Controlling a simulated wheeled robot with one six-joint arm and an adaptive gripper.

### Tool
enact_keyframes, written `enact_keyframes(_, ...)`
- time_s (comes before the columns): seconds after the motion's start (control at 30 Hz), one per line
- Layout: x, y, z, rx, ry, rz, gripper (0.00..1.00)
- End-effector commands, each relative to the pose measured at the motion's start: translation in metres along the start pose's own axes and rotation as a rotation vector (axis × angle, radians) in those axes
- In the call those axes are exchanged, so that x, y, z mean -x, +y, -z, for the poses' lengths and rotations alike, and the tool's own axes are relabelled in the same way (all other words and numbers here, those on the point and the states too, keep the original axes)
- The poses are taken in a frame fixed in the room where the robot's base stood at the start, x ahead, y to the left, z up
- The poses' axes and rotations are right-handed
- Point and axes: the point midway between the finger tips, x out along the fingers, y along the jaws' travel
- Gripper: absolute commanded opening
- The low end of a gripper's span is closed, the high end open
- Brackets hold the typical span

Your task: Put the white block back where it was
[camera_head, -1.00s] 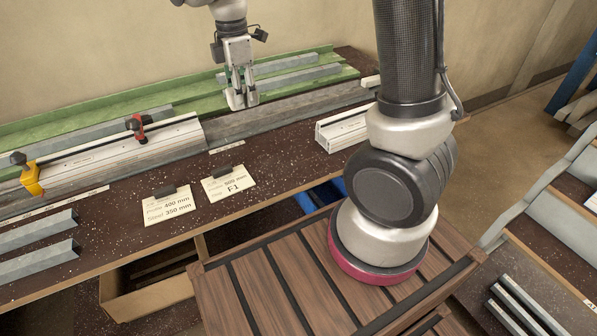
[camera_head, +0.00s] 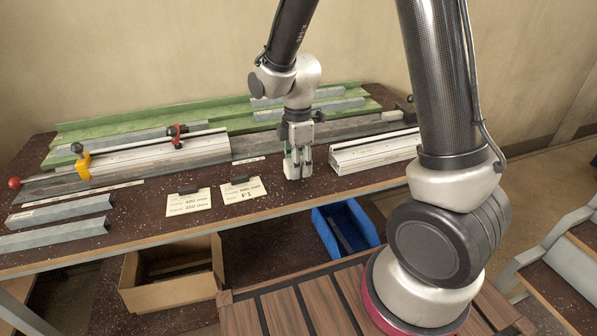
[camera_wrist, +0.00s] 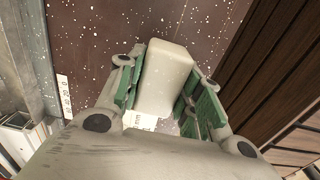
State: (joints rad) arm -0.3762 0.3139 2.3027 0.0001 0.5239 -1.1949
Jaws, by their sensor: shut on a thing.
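The white block (camera_wrist: 166,72) is a pale, smooth piece with rounded edges, held between the green finger pads in the wrist view. My gripper (camera_wrist: 160,90) is shut on it. In the head view my gripper (camera_head: 298,170) points down, low over the dark speckled bench top (camera_head: 330,188), just left of a short white aluminium profile (camera_head: 375,151). The block is mostly hidden by the fingers there. I cannot tell whether it touches the bench.
A long white profile (camera_head: 160,152) lies along the grey rail, with a yellow clamp (camera_head: 83,168) and a red clamp (camera_head: 177,137). Two paper cards (camera_head: 242,190) lie left of my gripper. A blue bin (camera_head: 345,228) and a cardboard box (camera_head: 172,277) stand below the bench.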

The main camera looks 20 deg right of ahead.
Motion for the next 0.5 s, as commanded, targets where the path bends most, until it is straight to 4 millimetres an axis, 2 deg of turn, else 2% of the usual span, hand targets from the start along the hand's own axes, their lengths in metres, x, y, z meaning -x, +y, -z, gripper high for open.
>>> enact_keyframes(0.03, -0.009, -0.001, 0.0, 0.0, -0.002, 0.005, 0.08)
enact_keyframes(0.13, -0.021, -0.001, 0.0, 0.0, -0.001, 0.004, 0.08)
enact_keyframes(0.5, -0.025, 0.0, 0.0, 0.0, -0.001, 0.002, 0.08)
